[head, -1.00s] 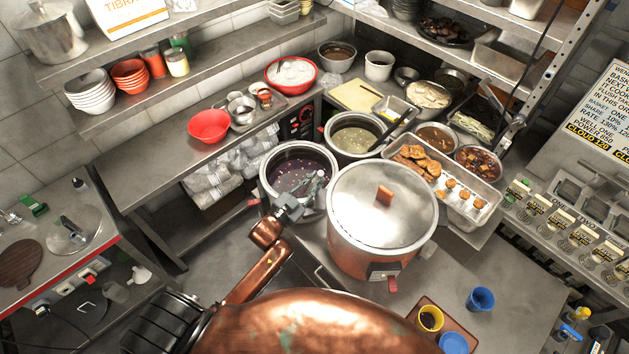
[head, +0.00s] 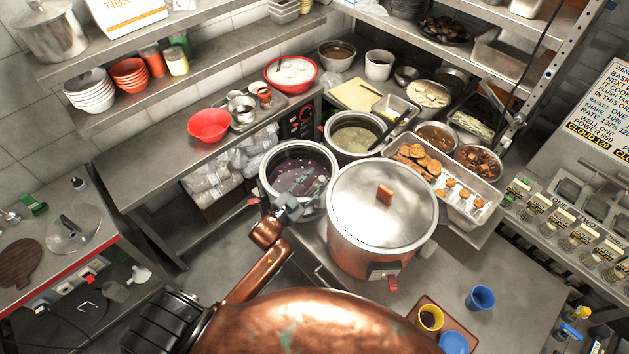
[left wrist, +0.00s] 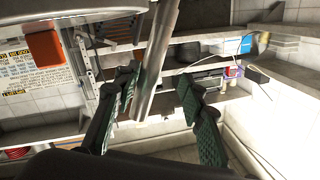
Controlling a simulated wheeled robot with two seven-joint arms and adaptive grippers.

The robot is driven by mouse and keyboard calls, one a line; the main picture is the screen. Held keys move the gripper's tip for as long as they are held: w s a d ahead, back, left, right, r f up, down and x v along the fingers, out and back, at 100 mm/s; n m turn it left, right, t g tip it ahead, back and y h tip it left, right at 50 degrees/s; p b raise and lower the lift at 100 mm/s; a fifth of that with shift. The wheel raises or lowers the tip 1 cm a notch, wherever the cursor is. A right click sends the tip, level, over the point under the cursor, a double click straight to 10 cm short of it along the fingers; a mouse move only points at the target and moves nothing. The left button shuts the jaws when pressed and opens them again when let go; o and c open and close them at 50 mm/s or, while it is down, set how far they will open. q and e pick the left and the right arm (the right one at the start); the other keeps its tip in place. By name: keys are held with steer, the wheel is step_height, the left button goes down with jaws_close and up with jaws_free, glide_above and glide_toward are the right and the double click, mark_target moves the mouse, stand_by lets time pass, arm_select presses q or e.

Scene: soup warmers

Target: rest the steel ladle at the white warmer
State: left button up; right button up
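A pale-rimmed warmer (head: 265,180) with dark purple soup stands left of the large lidded copper-coloured pot (head: 350,245). My left gripper (head: 312,190) is over its opening, at the right side of the soup. In the left wrist view, my left gripper (left wrist: 160,105) has its green-padded fingers spread apart. A long steel shaft (left wrist: 157,60), which looks like the ladle's handle, runs down between them, nearer the left finger, without being clamped. The ladle's bowl cannot be made out. My right gripper is not in view.
A second warmer (head: 328,130) with pale soup and a dark-handled utensil stands behind. A tray of fried food (head: 480,205) lies right of the lidded pot. A red bowl (head: 209,126) sits on the left counter. Blue (head: 480,298) and yellow (head: 430,318) cups stand at front right.

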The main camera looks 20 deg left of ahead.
arm_select(q)
steer(key=shift+f, duration=0.1)
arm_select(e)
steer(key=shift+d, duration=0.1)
arm_select(q)
steer(key=v, duration=1.2)
steer(key=s+a+f+n+g+y+b, duration=0.1)
steer(key=s+a+f+g+b, duration=0.2)
steer(key=f, duration=1.2)
steer(key=s+a+f+n+g+y+b, duration=0.15)
steer(key=s+f, duration=0.35)
steer(key=f, duration=1)
steer(key=s+a+f+n+g+y+b, duration=0.15)
steer(key=s+f+g, duration=0.25)
steer(key=f, duration=1.1)
steer(key=s+d+f+g+b, duration=0.1)
steer(key=s+f+g, duration=0.3)
steer(key=s+f, duration=0.9)
steer(key=s+d+f+n+g+b, duration=0.1)
steer(key=s+f+g+b, duration=0.2)
steer(key=s+f, duration=1)
steer(key=s+b, duration=0.1)
steer(key=s, duration=0.6)
steer(key=shift+d+g, duration=0.3)
steer(key=shift+g, duration=0.05)
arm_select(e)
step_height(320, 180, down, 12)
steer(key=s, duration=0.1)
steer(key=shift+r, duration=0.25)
